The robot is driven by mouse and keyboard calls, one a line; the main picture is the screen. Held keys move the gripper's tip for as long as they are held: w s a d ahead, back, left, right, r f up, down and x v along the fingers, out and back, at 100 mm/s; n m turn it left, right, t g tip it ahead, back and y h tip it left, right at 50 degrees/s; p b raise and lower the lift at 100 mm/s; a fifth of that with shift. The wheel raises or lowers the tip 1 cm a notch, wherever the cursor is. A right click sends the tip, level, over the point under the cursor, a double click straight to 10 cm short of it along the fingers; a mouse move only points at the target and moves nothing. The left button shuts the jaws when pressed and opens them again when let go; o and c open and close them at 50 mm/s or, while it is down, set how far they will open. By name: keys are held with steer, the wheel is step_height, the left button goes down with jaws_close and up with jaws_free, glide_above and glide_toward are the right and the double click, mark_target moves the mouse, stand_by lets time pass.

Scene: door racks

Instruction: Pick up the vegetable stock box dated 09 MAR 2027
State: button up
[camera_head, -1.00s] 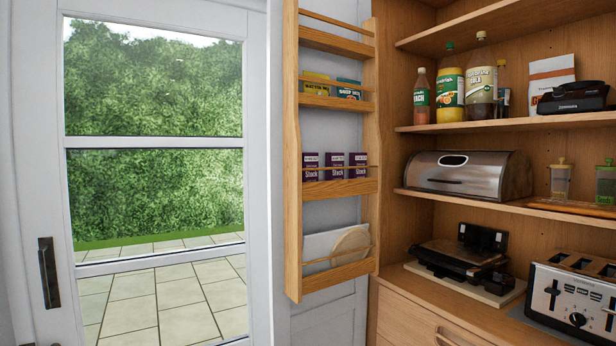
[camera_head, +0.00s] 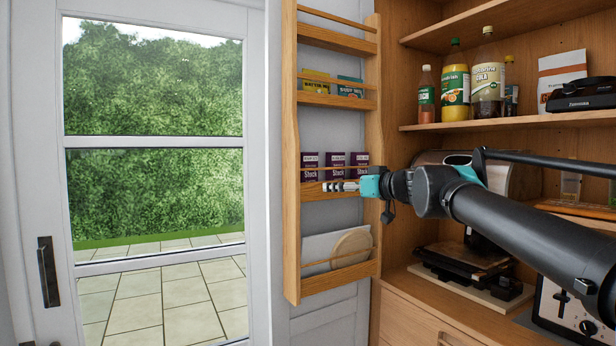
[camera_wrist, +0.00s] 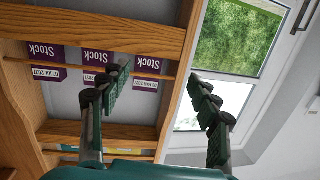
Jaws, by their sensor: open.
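Three purple stock boxes stand in a row on the middle shelf of the door rack: left (camera_head: 310,164), middle (camera_head: 335,164) and right (camera_head: 359,164). My wrist view shows them upside down with order reversed. There, the rightmost box (camera_wrist: 147,66) is the head view's left one; its small date seems to read 09 MAR 2027, though I cannot be sure. The other boxes (camera_wrist: 97,57) (camera_wrist: 44,55) have dates I cannot read surely. My gripper (camera_head: 335,186) is open and empty in front of the shelf rail, with its fingers apart in the wrist view (camera_wrist: 160,80).
A wooden rail (camera_head: 340,190) crosses the boxes' lower front. Yellow and green packets (camera_head: 349,88) stand one shelf up; a round board (camera_head: 352,247) leans one shelf down. A glazed door (camera_head: 150,180) is left. Cupboard shelves with bottles (camera_head: 455,92) are right.

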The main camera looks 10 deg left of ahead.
steer(key=t, duration=0.1)
glide_toward(311, 161)
steer(key=x, duration=0.5)
steer(key=shift+w+a+r, duration=0.25)
steer(key=shift+a, duration=0.05)
steer(key=shift+f+x, duration=0.15)
steer(key=shift+x, duration=1.35)
steer(key=shift+f+x, duration=0.15)
steer(key=shift+x, duration=1.35)
steer(key=shift+d, duration=0.1)
steer(key=shift+c, duration=0.5)
steer(key=c, duration=0.9)
